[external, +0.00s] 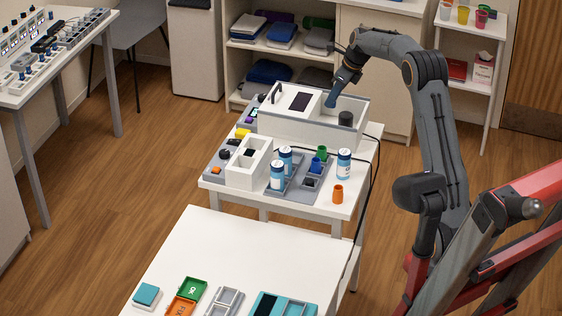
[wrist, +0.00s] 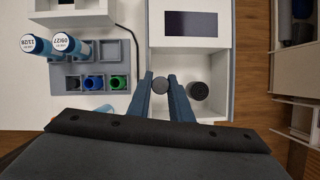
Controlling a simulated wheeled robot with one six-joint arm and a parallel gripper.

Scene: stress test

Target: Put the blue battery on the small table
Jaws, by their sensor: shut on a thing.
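My gripper (external: 331,102) reaches down into the open part of a white box (external: 352,130) on the white equipment table. A black cylinder (external: 346,119) stands inside the box beside the fingers, also seen in the wrist view (wrist: 198,91). A small blue cup-like piece (external: 317,165) sits in a grey compartment tray. A separate low white table (external: 225,245) stands in front.
Blue labelled bottles (external: 277,176) stand by the tray, with one more bottle (external: 344,164) to the right. An orange piece (external: 337,194) is near the table edge. A cable (external: 369,190) hangs over the right side. The front table's middle is clear.

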